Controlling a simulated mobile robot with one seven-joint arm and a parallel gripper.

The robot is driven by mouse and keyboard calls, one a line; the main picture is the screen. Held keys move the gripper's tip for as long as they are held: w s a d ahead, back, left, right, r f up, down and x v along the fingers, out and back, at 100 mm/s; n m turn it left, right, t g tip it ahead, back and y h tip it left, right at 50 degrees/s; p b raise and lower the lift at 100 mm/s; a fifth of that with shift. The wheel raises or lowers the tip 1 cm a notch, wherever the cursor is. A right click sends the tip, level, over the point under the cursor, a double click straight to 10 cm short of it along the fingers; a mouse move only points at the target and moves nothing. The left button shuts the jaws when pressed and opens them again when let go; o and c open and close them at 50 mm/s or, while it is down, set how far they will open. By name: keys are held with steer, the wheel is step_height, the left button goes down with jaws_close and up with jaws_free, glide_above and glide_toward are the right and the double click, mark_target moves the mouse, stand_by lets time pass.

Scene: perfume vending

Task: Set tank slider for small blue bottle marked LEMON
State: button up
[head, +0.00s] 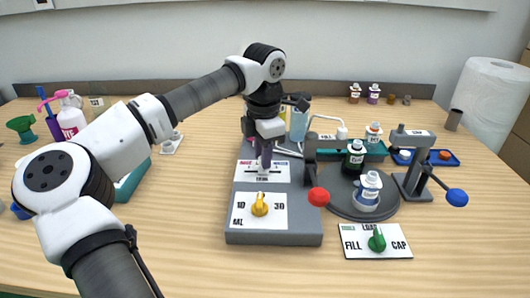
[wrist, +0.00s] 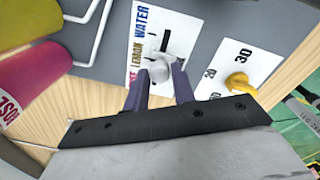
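The tank slider is on the grey dispenser's sloped top, with a white label plate (head: 262,171). In the wrist view its label (wrist: 139,50) reads LEMON and WATER, with a partly hidden word at the near end. The light grey slider knob (wrist: 160,70) sits between the purple fingertips of my gripper (wrist: 161,82), which appear closed on both its sides. The knob stands around the LEMON part of the label. In the head view my gripper (head: 266,160) points down at the slider. A small blue-and-white bottle (head: 368,189) stands on the round dark turntable (head: 345,210); its label is too small to read.
A yellow ML dial (head: 260,205) lies in front of the slider. A dark bottle (head: 354,158) shares the turntable. A red-ended lever (head: 318,197) and a blue-ended lever (head: 456,197) flank it. A green FILL/CAP dial (head: 377,240) is at front right.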

steer(key=o, duration=0.3)
steer(key=shift+a, duration=0.1)
steer(key=r, duration=1.4)
steer(key=shift+s, duration=0.25)
steer(key=shift+f, duration=0.1)
